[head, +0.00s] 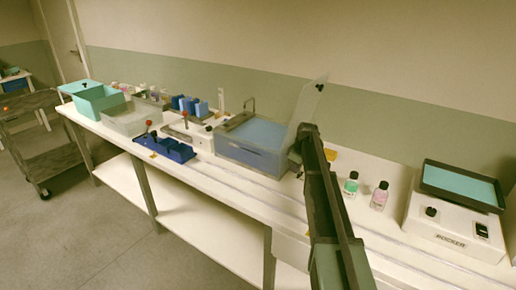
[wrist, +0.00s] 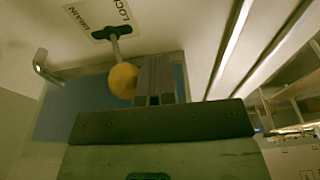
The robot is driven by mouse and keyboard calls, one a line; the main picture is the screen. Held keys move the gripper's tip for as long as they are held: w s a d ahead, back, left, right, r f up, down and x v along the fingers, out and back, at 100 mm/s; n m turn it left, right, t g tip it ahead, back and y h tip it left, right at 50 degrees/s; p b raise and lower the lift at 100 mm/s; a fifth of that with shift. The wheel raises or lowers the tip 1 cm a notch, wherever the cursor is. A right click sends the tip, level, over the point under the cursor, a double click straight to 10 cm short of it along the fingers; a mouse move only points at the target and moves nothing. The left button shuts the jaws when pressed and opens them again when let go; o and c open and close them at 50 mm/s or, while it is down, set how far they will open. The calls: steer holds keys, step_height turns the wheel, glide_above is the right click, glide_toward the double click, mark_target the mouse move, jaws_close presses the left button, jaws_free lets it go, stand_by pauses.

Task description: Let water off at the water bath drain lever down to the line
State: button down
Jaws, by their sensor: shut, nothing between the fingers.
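The water bath (head: 246,152) stands mid-bench in the head view, a blue-grey tank holding blue water (head: 262,131), its clear lid (head: 309,100) raised. In the wrist view the drain lever (wrist: 116,48) has a yellow ball knob (wrist: 122,80) on a metal rod from a dark pivot, beside a label reading DRAIN and LOCK (wrist: 109,14). My gripper (wrist: 155,72) is shut and empty, its fingertips just right of the knob; I cannot tell whether they touch it. In the head view my arm hides the lever. I cannot make out the fill line.
A metal spout (wrist: 40,62) shows at the left in the wrist view. Two small bottles, green-labelled (head: 351,184) and pink (head: 379,196), stand right of my arm, before a rocker (head: 455,222).

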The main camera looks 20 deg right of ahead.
steer(key=shift+w+d, duration=0.75)
steer(key=shift+d, duration=0.1)
steer(key=shift+s+a, duration=0.4)
steer(key=shift+a, duration=0.1)
stand_by(6.7)
